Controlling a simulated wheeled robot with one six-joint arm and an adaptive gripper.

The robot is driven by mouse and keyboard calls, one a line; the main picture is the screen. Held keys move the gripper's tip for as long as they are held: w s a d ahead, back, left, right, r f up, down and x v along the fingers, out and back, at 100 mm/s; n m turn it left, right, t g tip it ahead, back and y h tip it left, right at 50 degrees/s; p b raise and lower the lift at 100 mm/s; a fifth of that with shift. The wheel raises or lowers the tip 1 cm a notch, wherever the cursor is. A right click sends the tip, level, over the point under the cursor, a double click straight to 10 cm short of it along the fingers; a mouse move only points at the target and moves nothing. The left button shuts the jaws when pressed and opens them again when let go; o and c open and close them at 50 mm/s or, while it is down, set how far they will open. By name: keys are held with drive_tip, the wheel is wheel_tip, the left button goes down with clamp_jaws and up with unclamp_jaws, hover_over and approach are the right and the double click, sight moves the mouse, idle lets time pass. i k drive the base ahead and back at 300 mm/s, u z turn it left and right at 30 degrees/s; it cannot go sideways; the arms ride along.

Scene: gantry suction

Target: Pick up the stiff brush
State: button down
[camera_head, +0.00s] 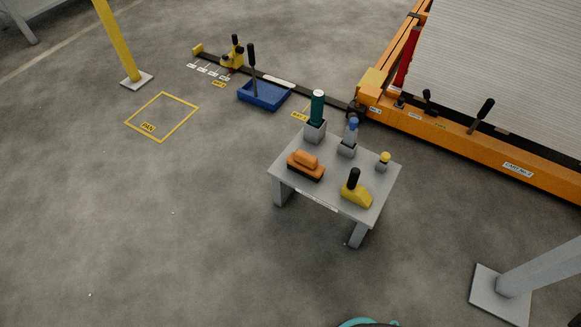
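The stiff brush (305,161) looks to be the orange-topped block with dark bristles underneath. It lies on the left part of a small grey table (330,187), near its front left edge. Nothing is touching it from above. My gripper is not clearly in view. Only a teal and dark curved part shows at the bottom edge, and I cannot tell what it is.
The table also holds a green bottle (317,107) in a grey holder, a blue-topped bottle (351,133), a small yellow-capped item (384,161) and a yellow block with a black knob (356,193). A blue tray (277,101) and orange machine frame (470,145) stand behind.

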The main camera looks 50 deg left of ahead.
sight(300, 162)
drive_tip(key=u, duration=2)
